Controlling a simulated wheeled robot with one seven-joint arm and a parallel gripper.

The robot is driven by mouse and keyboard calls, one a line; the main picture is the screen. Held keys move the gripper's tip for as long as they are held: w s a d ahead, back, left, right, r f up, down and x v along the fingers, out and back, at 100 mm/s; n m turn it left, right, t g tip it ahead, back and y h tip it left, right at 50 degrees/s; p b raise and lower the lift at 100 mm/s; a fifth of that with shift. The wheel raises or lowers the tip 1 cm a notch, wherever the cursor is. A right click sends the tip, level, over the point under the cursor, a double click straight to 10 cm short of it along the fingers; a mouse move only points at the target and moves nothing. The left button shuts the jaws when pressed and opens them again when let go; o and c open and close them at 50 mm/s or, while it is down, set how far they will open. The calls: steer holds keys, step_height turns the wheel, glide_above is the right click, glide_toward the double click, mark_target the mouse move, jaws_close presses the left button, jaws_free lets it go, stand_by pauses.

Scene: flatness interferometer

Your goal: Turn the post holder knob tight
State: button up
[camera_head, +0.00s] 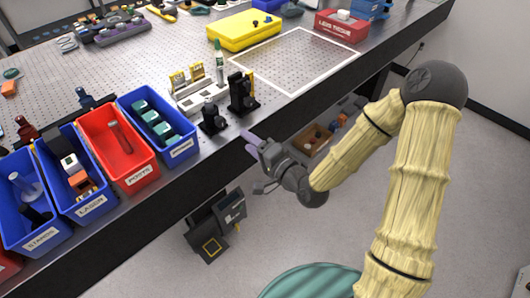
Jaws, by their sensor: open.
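Two small black optic mounts stand near the front edge of the perforated table: a taller one (242,92) with a yellow strip beside it, and a shorter one (212,117) to its left. Either may include the post holder. The knob is too small to make out. My gripper (251,142), with purple fingers, is open and empty. It appears just beyond the table's front edge, below the taller mount in the picture and apart from it.
Blue and red bins (117,148) line the front edge at left. A white rack (198,95) and a green-capped bottle (219,62) stand behind the mounts. A yellow case (243,30) and a red box (341,25) are farther back. A white-outlined area (295,60) is clear.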

steer(key=shift+d+r+p, duration=0.35)
steer(key=shift+p, duration=1.4)
steer(key=p, duration=0.2)
steer(key=shift+s+d+p, duration=0.1)
steer(key=shift+d+p, duration=0.1)
steer(key=shift+p, duration=0.15)
steer(key=shift+p, duration=0.45)
steer(key=s+d+p, duration=0.1)
steer(key=s+p, duration=0.1)
steer(key=s+d+p, duration=0.1)
steer(key=d, duration=0.1)
steer(key=shift+s+f+p, duration=0.35)
steer(key=shift+p, duration=0.05)
